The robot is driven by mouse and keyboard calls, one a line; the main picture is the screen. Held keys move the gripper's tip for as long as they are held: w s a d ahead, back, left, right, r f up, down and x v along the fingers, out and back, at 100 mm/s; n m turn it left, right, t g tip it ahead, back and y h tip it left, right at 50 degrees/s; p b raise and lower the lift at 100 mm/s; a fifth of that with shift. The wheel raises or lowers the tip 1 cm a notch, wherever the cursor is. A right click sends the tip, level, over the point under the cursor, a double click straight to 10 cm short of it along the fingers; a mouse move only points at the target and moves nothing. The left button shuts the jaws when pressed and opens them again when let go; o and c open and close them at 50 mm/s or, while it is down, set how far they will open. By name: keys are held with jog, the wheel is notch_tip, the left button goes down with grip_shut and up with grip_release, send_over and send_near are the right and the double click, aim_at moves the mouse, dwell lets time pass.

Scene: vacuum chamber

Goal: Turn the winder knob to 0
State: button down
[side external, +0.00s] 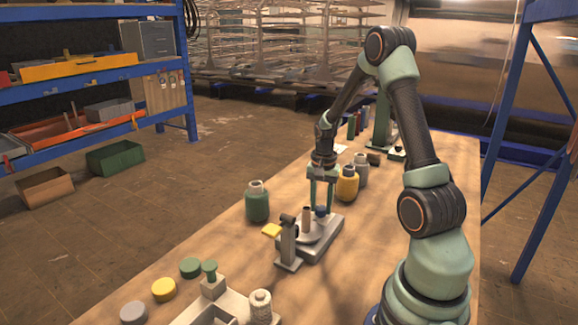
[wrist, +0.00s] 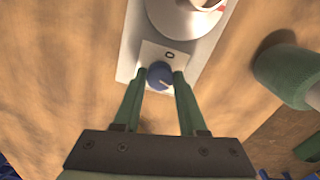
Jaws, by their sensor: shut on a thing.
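The winder (side external: 330,243) is a grey base on the wooden table, with a round disc and an upright post. Its small blue knob (side external: 321,211) is at the far end of the base. In the wrist view the knob (wrist: 158,74) sits on a white plate with a "0" (wrist: 170,54) just above it in the picture. A pale line shows on the knob, small, and seems to point to the lower right, not at the 0. My gripper (wrist: 160,78) points down with its green fingers shut on the knob, one finger at each side.
A green bottle (side external: 257,203) stands left of the winder; yellow (side external: 347,185) and grey (side external: 361,170) bottles stand behind it. Loose round lids (side external: 164,289) and a grey fixture lie at the front.

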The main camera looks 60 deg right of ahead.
jog(key=n, duration=0.4)
jog(key=shift+r+n, duration=0.1)
jog(key=shift+n, duration=0.3)
jog(key=n, duration=0.9)
jog(key=shift+d, duration=0.1)
jog(key=shift+n, duration=2.3)
jog(key=shift+c, duration=2.3)
grip_release()
